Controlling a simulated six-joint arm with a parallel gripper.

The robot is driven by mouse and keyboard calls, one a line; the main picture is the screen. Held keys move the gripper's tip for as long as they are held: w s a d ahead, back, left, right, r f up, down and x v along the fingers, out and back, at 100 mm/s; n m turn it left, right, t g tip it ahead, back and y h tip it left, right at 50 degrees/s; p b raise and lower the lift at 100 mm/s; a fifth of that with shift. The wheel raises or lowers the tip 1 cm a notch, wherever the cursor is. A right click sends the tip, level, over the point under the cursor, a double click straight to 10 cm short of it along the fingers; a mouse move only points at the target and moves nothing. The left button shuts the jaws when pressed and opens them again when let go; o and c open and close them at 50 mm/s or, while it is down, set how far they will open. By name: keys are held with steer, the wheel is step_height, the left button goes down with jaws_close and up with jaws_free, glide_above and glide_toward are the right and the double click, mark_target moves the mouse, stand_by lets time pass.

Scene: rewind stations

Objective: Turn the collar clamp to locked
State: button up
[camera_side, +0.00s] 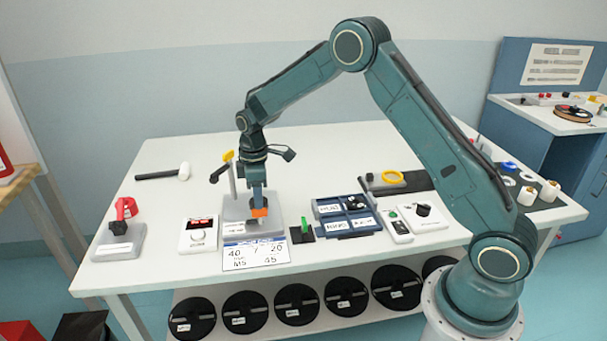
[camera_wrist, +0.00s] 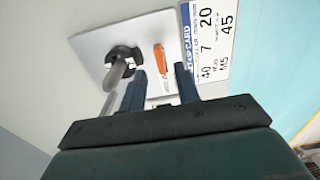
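A grey base plate (camera_side: 235,207) carries an upright post (camera_side: 233,182) with a yellow top and a dark side handle in the side view. In the wrist view a black collar (camera_wrist: 121,57) sits around the post (camera_wrist: 114,75) on the plate (camera_wrist: 95,43). An orange piece (camera_side: 260,212) is at my gripper's tips, right of the post; it also shows in the wrist view (camera_wrist: 161,60). My gripper (camera_wrist: 163,82) points down, with a finger on each side of the orange piece and visible gaps. I cannot tell the clamp's lock state.
A printed job card (camera_side: 255,254) lies in front of the plate. A white box with a red display (camera_side: 198,235) stands left, beyond it a red-levered device (camera_side: 123,212). A green-levered block (camera_side: 303,232) and blue tray (camera_side: 347,215) stand right. The table behind is mostly clear.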

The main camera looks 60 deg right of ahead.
mark_target(257, 217)
steer(key=shift+f, duration=1.95)
jaws_close()
